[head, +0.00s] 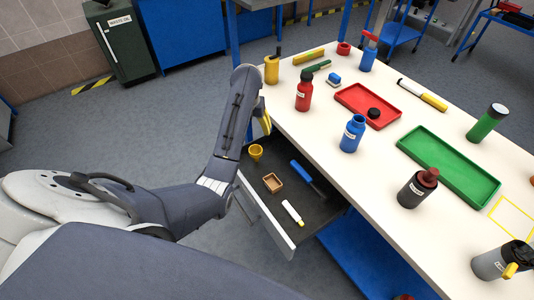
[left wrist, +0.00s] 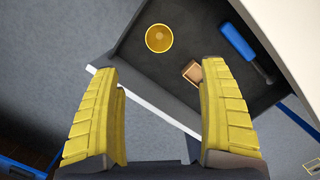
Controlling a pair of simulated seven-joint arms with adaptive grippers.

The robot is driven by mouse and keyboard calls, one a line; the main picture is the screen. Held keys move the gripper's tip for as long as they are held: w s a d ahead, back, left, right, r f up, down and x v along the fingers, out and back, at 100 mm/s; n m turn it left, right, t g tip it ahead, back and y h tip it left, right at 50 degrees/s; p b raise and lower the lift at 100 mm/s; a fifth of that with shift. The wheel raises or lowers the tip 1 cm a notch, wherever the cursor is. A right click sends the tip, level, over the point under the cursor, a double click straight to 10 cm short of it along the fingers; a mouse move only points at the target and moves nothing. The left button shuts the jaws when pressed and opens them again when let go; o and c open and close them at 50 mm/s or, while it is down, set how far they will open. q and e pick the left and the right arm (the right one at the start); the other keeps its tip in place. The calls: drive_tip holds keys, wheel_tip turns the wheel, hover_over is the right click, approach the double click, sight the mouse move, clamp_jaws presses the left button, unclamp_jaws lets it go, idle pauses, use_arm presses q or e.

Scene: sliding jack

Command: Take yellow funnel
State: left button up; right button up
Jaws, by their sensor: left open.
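The yellow funnel (head: 256,152) stands in the open drawer (head: 258,205) under the table, near the drawer's back left. In the left wrist view the funnel (left wrist: 158,38) shows from above as a round yellow rim, beyond the fingertips and roughly midway between them. My left gripper (head: 263,116) is by the table's left edge, partly hidden behind its own arm. In the left wrist view its yellow fingers (left wrist: 158,70) are wide apart with nothing between them. My right gripper is not in view.
The drawer also holds a small brown box (head: 273,183), a blue-handled tool (head: 305,175) and a white tube (head: 292,213). The white table (head: 330,72) beside it carries bottles, a red tray (head: 352,96) and a green tray (head: 440,165). Floor left of the drawer is clear.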

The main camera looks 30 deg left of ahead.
sight(255, 150)
use_arm(q)
drive_tip(key=shift+w+a+f, duration=0.15)
drive_tip(key=shift+w+f, duration=0.2)
drive_tip(key=shift+f, duration=2.5)
drive_tip(key=shift+w+a+f, duration=0.15)
drive_tip(key=shift+w+f, duration=0.25)
drive_tip(key=shift+f, duration=2.4)
drive_tip(key=shift+w+a+f, duration=0.15)
drive_tip(key=shift+w+f, duration=0.2)
drive_tip(key=shift+f, duration=2.5)
drive_tip(key=shift+c, duration=0.5)
drive_tip(key=c, duration=1.2)
